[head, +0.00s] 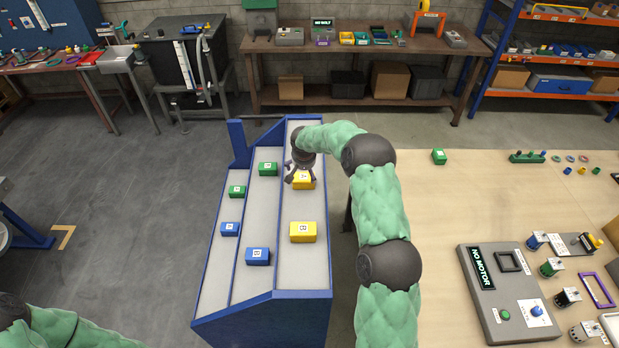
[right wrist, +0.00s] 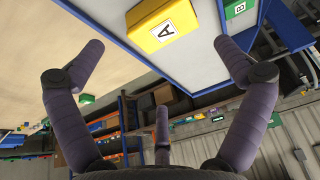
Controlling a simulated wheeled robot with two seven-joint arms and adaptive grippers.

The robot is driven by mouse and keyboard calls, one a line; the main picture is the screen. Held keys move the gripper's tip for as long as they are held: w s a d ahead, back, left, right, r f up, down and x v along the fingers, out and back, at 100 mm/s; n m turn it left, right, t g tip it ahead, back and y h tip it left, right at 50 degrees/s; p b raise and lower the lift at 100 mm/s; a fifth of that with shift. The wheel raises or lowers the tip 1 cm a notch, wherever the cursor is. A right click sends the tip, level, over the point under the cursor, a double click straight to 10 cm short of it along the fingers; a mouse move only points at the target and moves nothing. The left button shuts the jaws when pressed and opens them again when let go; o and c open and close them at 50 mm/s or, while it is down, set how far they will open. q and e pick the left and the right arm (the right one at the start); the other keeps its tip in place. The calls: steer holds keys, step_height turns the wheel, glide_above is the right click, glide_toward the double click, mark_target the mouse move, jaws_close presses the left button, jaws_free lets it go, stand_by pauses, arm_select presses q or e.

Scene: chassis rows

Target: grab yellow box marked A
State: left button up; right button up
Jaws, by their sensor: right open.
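A yellow box with a white label (head: 306,183) sits in the right lane of the blue-framed sloped rack (head: 310,270). In the right wrist view the label of the yellow box (right wrist: 146,18) reads A. My right gripper (head: 299,172) is over this box in the head view and covers part of it. Its fingers (right wrist: 160,75) are spread with nothing between them; the box lies beyond the fingertips, toward the top of the wrist view. A second yellow box (head: 303,233) sits lower in the same lane. My left gripper is out of view; only part of that arm shows.
Green boxes (head: 268,169) (head: 237,191) and blue boxes (head: 258,256) (head: 230,229) sit in the other lanes. The light table (head: 450,215) on the right bears a green box (head: 439,156), a NO MOTOR panel (head: 505,290) and small parts. A workbench (head: 340,70) stands behind.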

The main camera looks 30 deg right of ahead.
mark_target(304, 177)
steer(key=x, duration=0.4)
steer(key=shift+w+f+p, duration=0.15)
steer(key=shift+f+p, duration=0.15)
steer(key=shift+p, duration=0.1)
steer(key=shift+w+d+f, duration=0.1)
steer(key=shift+f, duration=0.25)
steer(key=shift+p+x, duration=0.45)
steer(key=shift+x, duration=0.3)
steer(key=shift+w+d+f+p, duration=0.1)
steer(key=shift+w+f+p, duration=0.2)
steer(key=shift+w+f, duration=0.4)
steer(key=shift+x, duration=0.9)
steer(key=shift+s, duration=0.2)
steer(key=c, duration=1.7)
